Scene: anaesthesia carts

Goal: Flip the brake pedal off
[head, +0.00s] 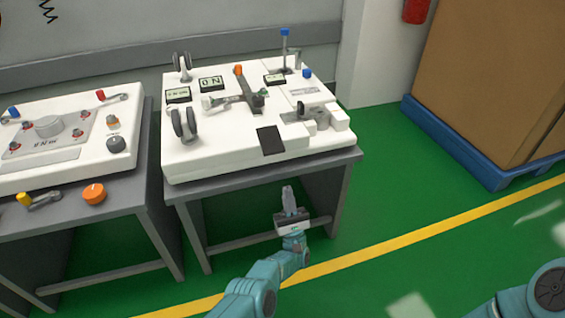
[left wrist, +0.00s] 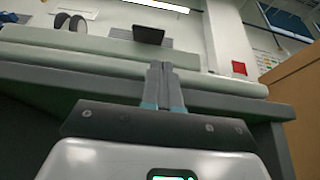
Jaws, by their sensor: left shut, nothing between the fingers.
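A black flat plate (head: 271,140), which looks like the brake pedal, sits at the front edge of the white cart top (head: 215,160). In the left wrist view the black plate (left wrist: 148,35) shows above the cart edge, a little left of my fingertips, seen edge-on from below. My left gripper (head: 288,190) is shut and empty. It points up in front of the cart, below the level of the top and apart from the plate. In the left wrist view its closed fingers (left wrist: 160,72) overlap the cart's edge. My right gripper is out of view.
The cart top carries a lever assembly (head: 245,98), grey discs (head: 184,125), small displays (head: 211,84) and white blocks (head: 340,118). A second panel (head: 60,130) stands left. A brown box (head: 495,80) on a blue pallet (head: 455,147) stands right. Green floor in front is clear.

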